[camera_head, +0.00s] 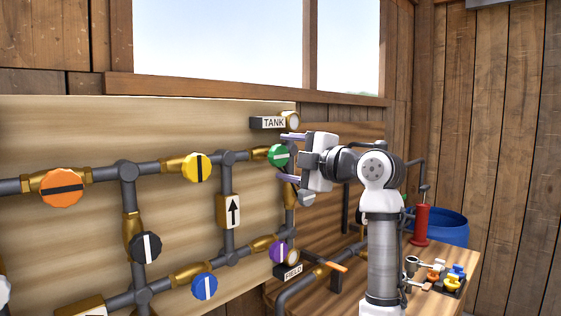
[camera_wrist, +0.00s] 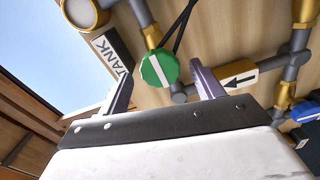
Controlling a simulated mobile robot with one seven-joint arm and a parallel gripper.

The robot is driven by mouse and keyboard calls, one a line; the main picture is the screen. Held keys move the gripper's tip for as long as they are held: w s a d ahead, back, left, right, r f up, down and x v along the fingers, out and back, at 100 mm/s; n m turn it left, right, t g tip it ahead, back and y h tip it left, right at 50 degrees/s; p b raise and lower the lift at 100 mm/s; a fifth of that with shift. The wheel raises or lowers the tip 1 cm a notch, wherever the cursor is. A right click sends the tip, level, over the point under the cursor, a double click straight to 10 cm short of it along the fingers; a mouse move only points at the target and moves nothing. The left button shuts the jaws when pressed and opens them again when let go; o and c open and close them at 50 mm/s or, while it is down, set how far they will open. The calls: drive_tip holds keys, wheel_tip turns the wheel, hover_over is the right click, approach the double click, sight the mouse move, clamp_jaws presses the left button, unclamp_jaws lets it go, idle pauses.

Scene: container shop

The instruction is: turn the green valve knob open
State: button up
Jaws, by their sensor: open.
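The green valve knob (camera_head: 279,156) has a white bar on its face and sits on the upper pipe of the board, below the TANK sign (camera_head: 274,123). My gripper (camera_head: 289,158) is open, its fingers pointing at the board, one above and one below the knob in the head view. In the wrist view the green knob (camera_wrist: 159,68) lies between the two spread fingertips (camera_wrist: 160,80), slightly beyond them. Its white bar runs diagonally there. I cannot tell whether a finger touches it.
Other knobs on the board are yellow (camera_head: 197,167), orange (camera_head: 62,188), black (camera_head: 146,247), blue (camera_head: 204,286) and purple (camera_head: 280,251). An arrow plate (camera_head: 229,211) is on a vertical pipe. A workbench with small parts (camera_head: 445,276) and a blue barrel (camera_head: 447,228) are at the right.

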drive_tip(key=b+v, duration=0.2)
drive_tip(key=v, duration=0.8)
drive_tip(key=shift+s+d+b, duration=0.2)
drive_tip(key=shift+d+b, duration=0.05)
drive_tip(key=shift+b, duration=0.1)
